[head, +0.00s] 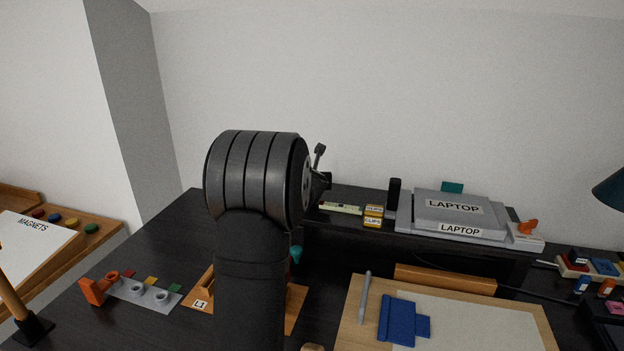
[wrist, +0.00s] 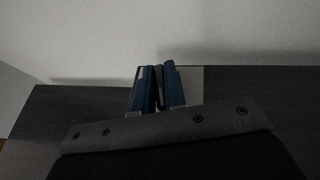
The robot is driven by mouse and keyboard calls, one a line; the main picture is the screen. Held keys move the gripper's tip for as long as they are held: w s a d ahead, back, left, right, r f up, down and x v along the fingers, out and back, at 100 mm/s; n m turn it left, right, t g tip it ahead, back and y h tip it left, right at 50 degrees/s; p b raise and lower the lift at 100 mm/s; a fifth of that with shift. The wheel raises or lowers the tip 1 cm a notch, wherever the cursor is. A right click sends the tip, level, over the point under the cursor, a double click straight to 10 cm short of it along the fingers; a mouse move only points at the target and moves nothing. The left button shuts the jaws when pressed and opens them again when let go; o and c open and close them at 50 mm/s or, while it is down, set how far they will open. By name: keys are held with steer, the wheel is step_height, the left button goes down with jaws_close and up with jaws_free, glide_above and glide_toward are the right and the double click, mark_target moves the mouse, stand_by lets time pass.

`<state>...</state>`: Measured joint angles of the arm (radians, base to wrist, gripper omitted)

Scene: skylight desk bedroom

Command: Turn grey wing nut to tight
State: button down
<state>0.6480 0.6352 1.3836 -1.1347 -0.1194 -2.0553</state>
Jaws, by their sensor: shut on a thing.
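My gripper shows in the wrist view (wrist: 158,90) as two blue fingers close together, shut on a narrow dark-grey piece (wrist: 159,87). I take it for the grey wing nut, though its shape and angle are mostly hidden by the fingers. In the head view my black arm hides the fingers and the wing nut. A wooden base labelled L1 (head: 201,305) lies partly behind the arm, with a teal part (head: 296,253) showing to the right of it.
A grey plate with round posts (head: 150,294) and an orange-red block (head: 92,291) lie left of the wooden base. A drawing board (head: 348,325) with a blue item (head: 397,318) is at right. The raised shelf behind holds laptops (head: 455,208) and clip boxes (head: 373,216).

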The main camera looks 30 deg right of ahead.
steer(key=shift+r, duration=0.15)
steer(key=c, duration=1.5)
jaws_free()
steer(key=shift+r, duration=1.95)
steer(key=s+d+r, duration=0.1)
steer(key=s+r, duration=0.1)
steer(key=s, duration=0.1)
steer(key=s+d+r, duration=0.2)
steer(key=s, duration=0.2)
steer(key=s+d+r, duration=0.2)
steer(key=s+r, duration=0.1)
steer(key=shift+s, duration=0.35)
